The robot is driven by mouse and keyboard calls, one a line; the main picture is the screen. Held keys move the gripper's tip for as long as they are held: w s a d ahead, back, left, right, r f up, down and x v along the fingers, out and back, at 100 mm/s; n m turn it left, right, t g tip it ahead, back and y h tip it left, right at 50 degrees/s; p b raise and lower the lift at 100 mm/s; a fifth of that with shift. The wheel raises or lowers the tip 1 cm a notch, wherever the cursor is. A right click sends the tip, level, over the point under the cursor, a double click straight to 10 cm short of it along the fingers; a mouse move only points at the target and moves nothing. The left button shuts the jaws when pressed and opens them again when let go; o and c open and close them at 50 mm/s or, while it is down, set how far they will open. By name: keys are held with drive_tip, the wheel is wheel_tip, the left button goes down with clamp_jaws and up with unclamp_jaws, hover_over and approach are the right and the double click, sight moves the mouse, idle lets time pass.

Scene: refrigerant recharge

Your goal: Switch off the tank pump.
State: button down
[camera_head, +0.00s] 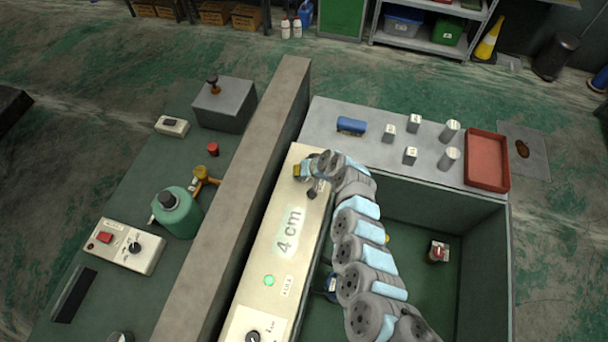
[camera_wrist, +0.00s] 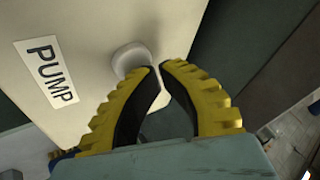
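In the wrist view, a white label reading PUMP (camera_wrist: 46,74) is on a pale panel face. A rounded pale knob (camera_wrist: 129,58) sticks out of the panel to the right of the label. My gripper (camera_wrist: 160,66) has black and yellow fingers, with the tips nearly together and nothing visible between them. The tips are just right of the knob in the picture; contact cannot be told. In the head view, my gripper (camera_head: 297,171) is at the far end of the long pale panel (camera_head: 262,245), and my arm hides part of it.
The panel carries a "4 cm" display (camera_head: 289,231), a green light (camera_head: 269,281) and a dark knob (camera_head: 252,337). A tank (camera_head: 480,255) lies right, a raised wall (camera_head: 250,185) left. A red tray (camera_head: 487,160) and several metal blocks stand on the grey shelf (camera_head: 330,115).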

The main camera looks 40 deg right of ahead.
drive_tip(key=shift+r, duration=0.25)
drive_tip(key=shift+r+p, duration=2.2)
drive_tip(key=shift+r, duration=0.7)
